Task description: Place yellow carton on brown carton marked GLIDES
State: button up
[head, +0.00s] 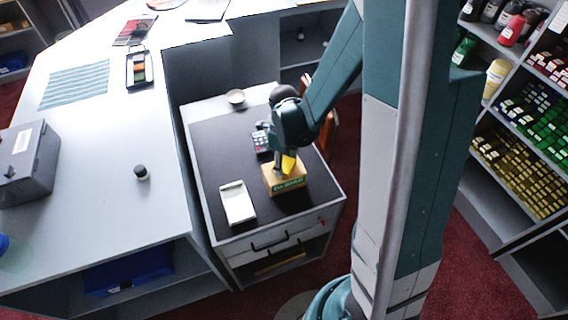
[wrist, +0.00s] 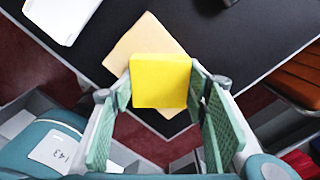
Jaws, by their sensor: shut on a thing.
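The yellow carton (wrist: 160,80) is between the green-padded fingers of my gripper (wrist: 160,90), which is shut on it in the wrist view. In the head view the yellow carton (head: 289,164) is partly hidden by my gripper (head: 284,165). Directly beneath is the brown carton (head: 286,184), tan with a green printed band on its front; the lettering is too small to read. Its top (wrist: 143,38) shows beyond the yellow carton in the wrist view, turned at an angle to it. I cannot tell whether the two cartons touch.
The brown carton stands on a dark-topped cabinet (head: 215,150). A pale counter (head: 100,220) is on the left, and an orange-brown chair (wrist: 300,75) on the right.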

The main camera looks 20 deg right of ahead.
aim_at(284, 163)
jog(key=o, duration=0.9)
jog(key=shift+f, duration=0.1)
jog(key=shift+r+p, duration=0.8)
jog(key=shift+r, duration=5.35)
jog(key=shift+r, duration=0.15)
